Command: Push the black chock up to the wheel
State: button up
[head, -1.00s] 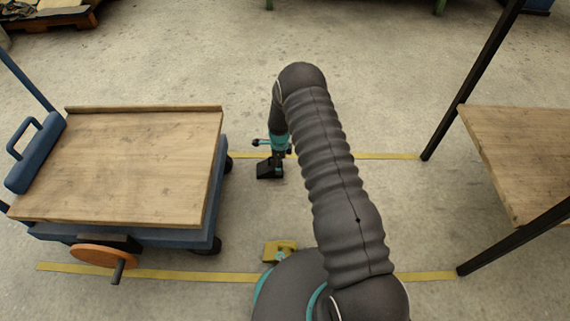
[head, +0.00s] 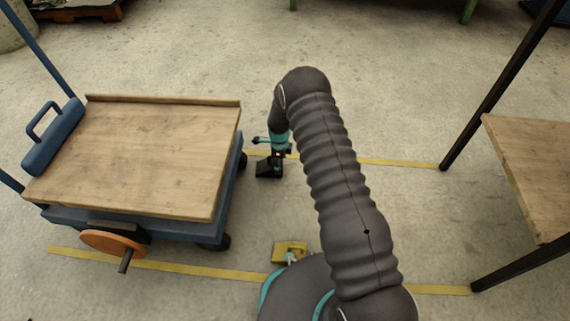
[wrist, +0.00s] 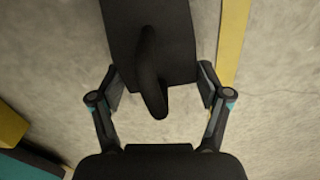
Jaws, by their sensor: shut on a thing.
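The black chock (head: 267,169) stands on the floor just right of the cart's far right wheel (head: 243,159), with a small gap between them. My gripper (head: 277,155) reaches down onto the chock from above. In the wrist view the black chock (wrist: 120,35) with its handle sits between the two fingers of my gripper (wrist: 160,88), which are shut on it. The wheel is not seen in the wrist view.
The cart (head: 150,155) has a wooden deck, a blue frame and an orange handwheel (head: 112,243). A wooden table (head: 535,170) with black legs stands right. Yellow lines mark the floor.

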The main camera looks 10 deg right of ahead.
jog(key=shift+w+a+f+b, duration=0.15)
jog(key=shift+a+b, duration=0.25)
jog(key=shift+a, duration=1.05)
jog(key=o, duration=1.4)
jog(key=shift+o, duration=0.2)
jog(key=shift+d, duration=0.1)
jog(key=shift+r, duration=3.85)
